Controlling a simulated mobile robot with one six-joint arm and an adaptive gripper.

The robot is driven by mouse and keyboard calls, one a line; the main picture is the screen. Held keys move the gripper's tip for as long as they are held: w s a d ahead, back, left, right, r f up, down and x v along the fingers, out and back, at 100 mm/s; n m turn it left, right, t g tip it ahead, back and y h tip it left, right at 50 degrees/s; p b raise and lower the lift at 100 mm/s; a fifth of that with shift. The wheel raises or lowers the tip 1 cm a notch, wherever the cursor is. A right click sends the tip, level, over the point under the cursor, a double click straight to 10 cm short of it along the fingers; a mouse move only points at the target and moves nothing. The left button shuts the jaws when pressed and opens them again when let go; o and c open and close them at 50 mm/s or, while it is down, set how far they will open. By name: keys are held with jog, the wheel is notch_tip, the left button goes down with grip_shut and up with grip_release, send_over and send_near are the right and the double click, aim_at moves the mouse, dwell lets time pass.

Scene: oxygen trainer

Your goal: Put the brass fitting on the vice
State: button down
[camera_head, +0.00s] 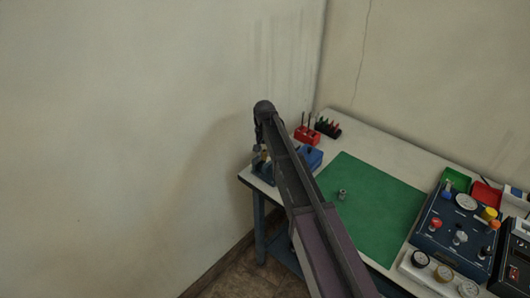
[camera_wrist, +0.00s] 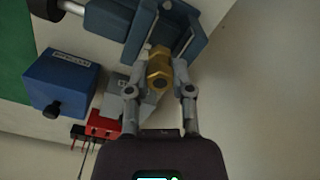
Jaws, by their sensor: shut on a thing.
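The brass fitting (camera_wrist: 157,72) is held between the two fingers of my gripper (camera_wrist: 160,72) in the wrist view. My gripper is shut on it. The blue vice (camera_wrist: 188,30) is just beyond the fitting, and the fitting overlaps its jaws in this view. I cannot tell whether the fitting touches the vice. In the head view, the vice (camera_head: 262,170) stands at the left corner of the bench, partly hidden by my arm. A small brassy patch, seemingly the fitting (camera_head: 265,155), shows beside my arm there.
A blue box (camera_head: 311,156), a red holder (camera_head: 306,134) and a dark rack (camera_head: 327,127) stand near the vice. A green mat (camera_head: 378,215) carries a small metal part (camera_head: 342,194). A blue control panel (camera_head: 455,232) is at the right. Walls close in behind and left.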

jog(key=shift+f+b, duration=1.15)
jog(key=shift+c, duration=2.1)
grip_release()
jog(key=shift+r, duration=0.15)
